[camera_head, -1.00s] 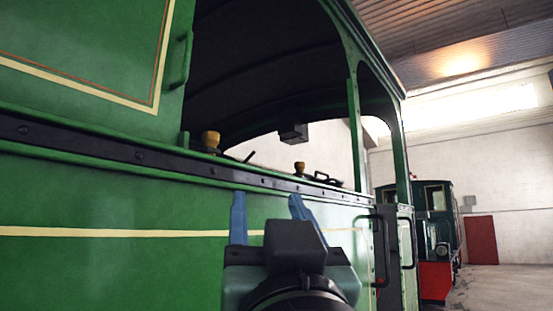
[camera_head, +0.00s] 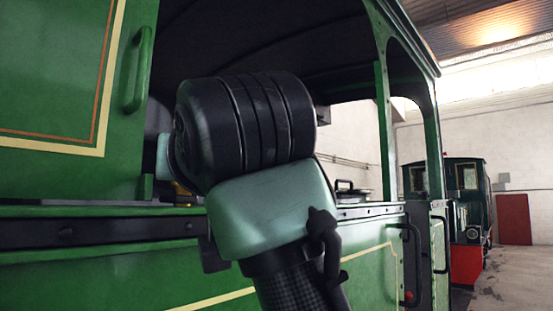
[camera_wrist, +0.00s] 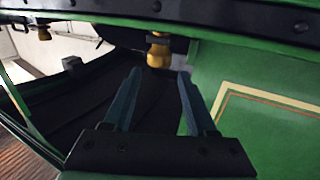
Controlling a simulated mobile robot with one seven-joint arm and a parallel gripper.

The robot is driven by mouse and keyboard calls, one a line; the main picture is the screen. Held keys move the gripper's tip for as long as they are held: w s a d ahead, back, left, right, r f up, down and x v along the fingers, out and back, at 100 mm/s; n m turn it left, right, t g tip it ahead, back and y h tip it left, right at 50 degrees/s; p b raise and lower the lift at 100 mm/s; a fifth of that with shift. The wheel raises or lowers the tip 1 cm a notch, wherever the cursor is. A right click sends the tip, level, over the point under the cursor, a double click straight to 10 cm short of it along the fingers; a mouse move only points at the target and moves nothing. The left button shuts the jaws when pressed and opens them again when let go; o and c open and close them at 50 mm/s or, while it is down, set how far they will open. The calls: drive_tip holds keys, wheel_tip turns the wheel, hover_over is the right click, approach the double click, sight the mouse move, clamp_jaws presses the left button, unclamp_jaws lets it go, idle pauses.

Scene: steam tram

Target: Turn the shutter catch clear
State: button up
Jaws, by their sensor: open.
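My gripper (camera_wrist: 160,72) is open, its two blue fingers spread. In the wrist view, which looks upside down, a yellow, brass-like knob (camera_wrist: 158,52) hangs from the dark sill just beyond and between the fingertips. I see no finger touching it. In the head view my arm hides the fingers and most of the knob; only a yellow bit (camera_head: 183,188) shows. A green shutter panel (camera_head: 60,70) with cream and orange lining stands at the left, with a green handle (camera_head: 139,70) near its edge. I cannot tell for certain which part is the catch.
The dark riveted sill (camera_head: 100,231) runs along the green tram side (camera_head: 130,268). A green window post (camera_head: 384,125) and a black grab handle (camera_head: 413,262) are to the right. Another engine (camera_head: 470,205) stands farther back. The window opening above the sill is dark inside.

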sight(179, 189)
drive_tip(key=p+x, duration=0.3)
drive_tip(key=x, duration=0.3)
drive_tip(key=shift+w+r, duration=0.15)
drive_tip(key=shift+w, duration=0.05)
drive_tip(key=shift+w+a, duration=0.15)
drive_tip(key=shift+w, duration=0.15)
clamp_jaws()
